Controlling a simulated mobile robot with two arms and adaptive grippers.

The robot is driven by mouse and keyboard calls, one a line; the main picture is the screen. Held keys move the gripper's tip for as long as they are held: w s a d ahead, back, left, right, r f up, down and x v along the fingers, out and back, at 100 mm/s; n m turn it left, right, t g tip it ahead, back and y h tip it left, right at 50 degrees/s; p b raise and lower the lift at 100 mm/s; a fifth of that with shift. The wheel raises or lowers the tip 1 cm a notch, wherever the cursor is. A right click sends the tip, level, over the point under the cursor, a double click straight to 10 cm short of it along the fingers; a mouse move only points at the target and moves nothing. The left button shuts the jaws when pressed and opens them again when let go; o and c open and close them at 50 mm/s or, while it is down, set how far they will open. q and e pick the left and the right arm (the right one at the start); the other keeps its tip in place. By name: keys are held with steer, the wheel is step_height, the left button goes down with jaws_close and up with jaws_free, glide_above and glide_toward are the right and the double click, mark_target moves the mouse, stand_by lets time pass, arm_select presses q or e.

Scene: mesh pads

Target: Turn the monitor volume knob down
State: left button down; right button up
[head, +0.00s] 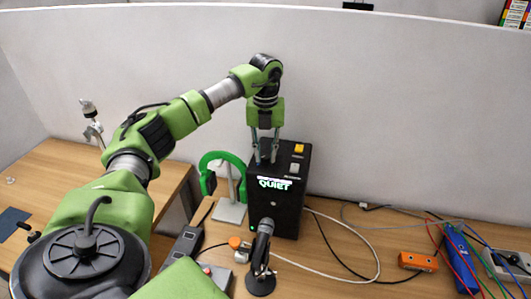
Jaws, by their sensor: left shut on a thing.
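The monitor is a black box (290,212) standing upright on the wooden desk, with a lit "QUIET" sign on its front upper edge. Its top carries a yellow button and a grey button on the right side. My left gripper (265,158) points straight down at the left part of the box's top. Its fingers are closed around a small dark knob there, which the fingers mostly hide. I cannot tell which way the knob is turned. My right gripper is not in view.
Green headphones (222,158) hang on a stand left of the box. A black microphone (262,245) stands in front of it. White and black cables lie to the right, near an orange box (417,262) and a blue device (462,262). A grey partition (400,120) rises behind.

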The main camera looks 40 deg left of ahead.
mark_target(265, 156)
arm_select(q)
steer(key=shift+w+r, duration=0.1)
steer(key=shift+r, duration=0.05)
steer(key=c, duration=1.8)
jaws_free()
step_height(265, 156, up, 12)
steer(key=shift+f, duration=0.1)
